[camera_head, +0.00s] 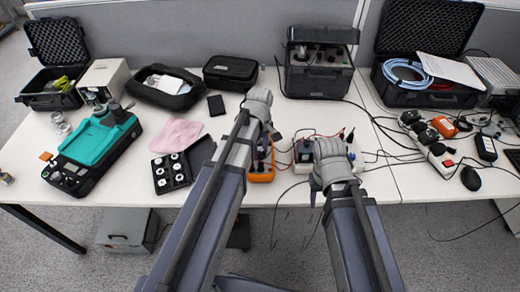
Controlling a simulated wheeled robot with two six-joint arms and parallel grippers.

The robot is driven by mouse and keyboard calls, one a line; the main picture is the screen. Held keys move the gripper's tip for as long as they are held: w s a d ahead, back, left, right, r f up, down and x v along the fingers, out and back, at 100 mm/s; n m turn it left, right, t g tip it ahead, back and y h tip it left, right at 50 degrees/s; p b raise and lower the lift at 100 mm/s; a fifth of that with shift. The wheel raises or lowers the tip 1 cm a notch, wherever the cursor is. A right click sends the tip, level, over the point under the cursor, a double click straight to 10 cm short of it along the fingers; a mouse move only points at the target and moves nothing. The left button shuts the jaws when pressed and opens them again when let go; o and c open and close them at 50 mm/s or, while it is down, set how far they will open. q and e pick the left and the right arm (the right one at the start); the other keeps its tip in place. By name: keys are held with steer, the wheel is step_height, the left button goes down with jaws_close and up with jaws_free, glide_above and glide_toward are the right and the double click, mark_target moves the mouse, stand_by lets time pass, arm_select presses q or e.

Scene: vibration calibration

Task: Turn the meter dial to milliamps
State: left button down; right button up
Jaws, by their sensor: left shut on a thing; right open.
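The orange meter (262,177) lies near the front edge of the white table, partly covered by my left arm. Its dial and markings are hidden or too small to read. My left gripper (268,138) is over the meter, shut on what appears to be its dial; the wrist and arm hide the contact. My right gripper (330,170) is open, to the right of the meter by a pale box with dark knobs and leads (304,152). My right wrist hides part of that box, and I see no thing held there.
Thin red and black leads run around the meter. A dark instrument case (318,82) stands behind. A tray of white pieces (171,173) and a teal-topped device (98,140) are to the left. A power strip (425,143) with cables lies to the right.

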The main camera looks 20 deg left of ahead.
mark_target(260, 152)
arm_select(q)
steer(key=m, duration=0.6)
stand_by(0.7)
steer(key=shift+c, duration=2.1)
jaws_free()
steer(key=shift+r, duration=0.1)
step_height(260, 152, up, 8)
steer(key=p, duration=0.8)
steer(key=shift+f, duration=0.2)
